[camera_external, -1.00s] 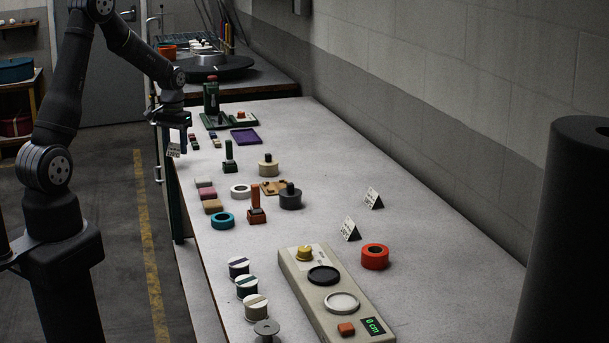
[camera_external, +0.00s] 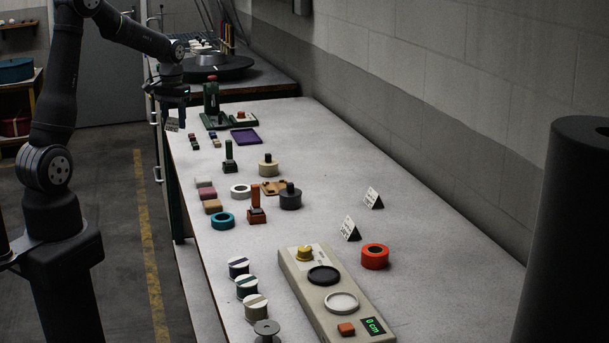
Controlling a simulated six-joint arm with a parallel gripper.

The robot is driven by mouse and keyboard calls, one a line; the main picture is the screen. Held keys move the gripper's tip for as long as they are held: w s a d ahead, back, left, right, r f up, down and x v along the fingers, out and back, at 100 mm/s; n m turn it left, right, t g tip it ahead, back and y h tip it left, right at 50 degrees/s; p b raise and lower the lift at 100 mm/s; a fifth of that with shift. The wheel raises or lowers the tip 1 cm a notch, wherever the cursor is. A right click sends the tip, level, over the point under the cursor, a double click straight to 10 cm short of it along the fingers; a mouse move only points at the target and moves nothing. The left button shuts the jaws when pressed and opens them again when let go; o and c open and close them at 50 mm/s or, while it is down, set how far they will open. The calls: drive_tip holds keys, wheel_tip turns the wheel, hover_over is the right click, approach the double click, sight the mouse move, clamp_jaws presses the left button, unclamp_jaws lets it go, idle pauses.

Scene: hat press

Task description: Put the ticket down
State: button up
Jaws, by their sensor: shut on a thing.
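The ticket (camera_external: 172,124) is a small pale card with dark print, seen at the far left edge of the bench. My gripper (camera_external: 177,118) is shut on it and holds it above or just beside the bench edge; the exact height cannot be told. The fingers are dark and small in this view, and they hide part of the card. Two similar printed cards on dark stands, one (camera_external: 372,198) farther and one (camera_external: 350,228) nearer, stand on the right side of the bench.
Small coloured blocks (camera_external: 193,142) and a purple tray (camera_external: 245,136) lie close to my gripper. A green press (camera_external: 211,100) stands behind. Stamps, rings and spools line the left side, with a beige panel (camera_external: 325,290) in front. The bench's right strip is mostly clear.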

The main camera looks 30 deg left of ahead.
drive_tip(key=w+d+r+m, duration=0.1)
drive_tip(key=w+d, duration=0.1)
drive_tip(key=d, duration=0.9)
drive_tip(key=w+d+r+m, duration=0.1)
drive_tip(key=w+d, duration=0.1)
drive_tip(key=d, duration=1)
drive_tip(key=s+d+m, duration=0.1)
drive_tip(key=s+d, duration=0.3)
drive_tip(key=d, duration=0.7)
drive_tip(key=s+d+m, duration=0.2)
drive_tip(key=s+d, duration=0.1)
drive_tip(key=d, duration=0.8)
wheel_tip(320, 180, down, 10)
drive_tip(key=shift+d+r, duration=0.1)
drive_tip(key=shift+f, duration=1.95)
drive_tip(key=shift+f, duration=0.15)
drive_tip(key=o, duration=0.9)
